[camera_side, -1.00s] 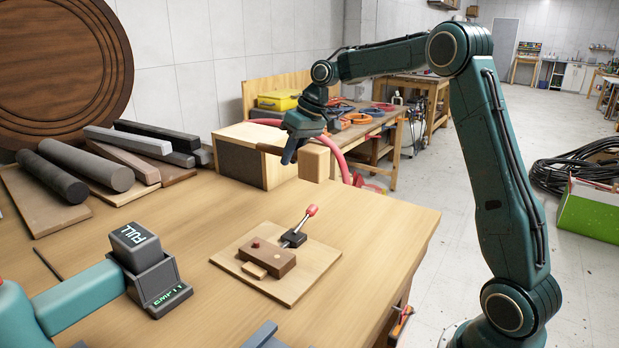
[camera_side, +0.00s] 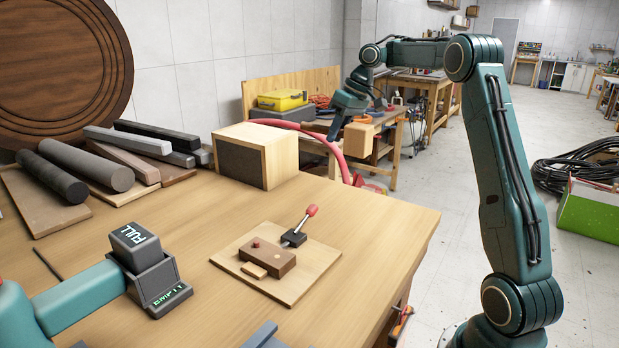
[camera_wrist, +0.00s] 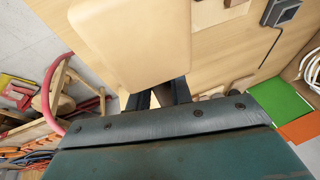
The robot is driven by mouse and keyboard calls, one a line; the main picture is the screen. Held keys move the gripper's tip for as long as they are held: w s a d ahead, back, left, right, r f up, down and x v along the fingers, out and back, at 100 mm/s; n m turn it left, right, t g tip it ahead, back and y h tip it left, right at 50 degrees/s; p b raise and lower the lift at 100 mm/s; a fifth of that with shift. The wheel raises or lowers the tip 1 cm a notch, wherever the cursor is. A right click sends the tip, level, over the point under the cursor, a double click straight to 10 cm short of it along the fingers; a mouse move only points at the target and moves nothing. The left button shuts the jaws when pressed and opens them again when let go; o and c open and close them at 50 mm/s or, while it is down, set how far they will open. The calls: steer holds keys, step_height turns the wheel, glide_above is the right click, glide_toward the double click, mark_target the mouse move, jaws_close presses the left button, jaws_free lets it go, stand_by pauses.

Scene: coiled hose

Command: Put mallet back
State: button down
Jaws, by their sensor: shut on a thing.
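The mallet shows mainly as a pale wooden block-shaped head (camera_side: 358,138) in the side view, hanging in the air beyond the workbench's far right edge. My gripper (camera_side: 337,128) is shut on the mallet, just left of the head. In the wrist view the mallet head (camera_wrist: 130,40) fills the upper middle, right in front of my gripper's dark fingers (camera_wrist: 160,97).
A wooden box (camera_side: 280,160) with a dark front stands at the bench's back edge. A toggle clamp on a board (camera_side: 312,262) sits at front right. A FULL/EMPTY block unit (camera_side: 150,270) is at left. Bars and cylinders (camera_side: 85,170) lie at back left.

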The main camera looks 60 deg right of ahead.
step_height(320, 180, down, 15)
steer(key=shift+f, duration=0.2)
stand_by(0.5)
steer(key=shift+f, duration=2.15)
steer(key=shift+f, duration=0.1)
steer(key=c, duration=1.3)
jaws_free()
steer(key=shift+o, duration=0.2)
steer(key=v, duration=1.2)
steer(key=shift+s+a, duration=0.1)
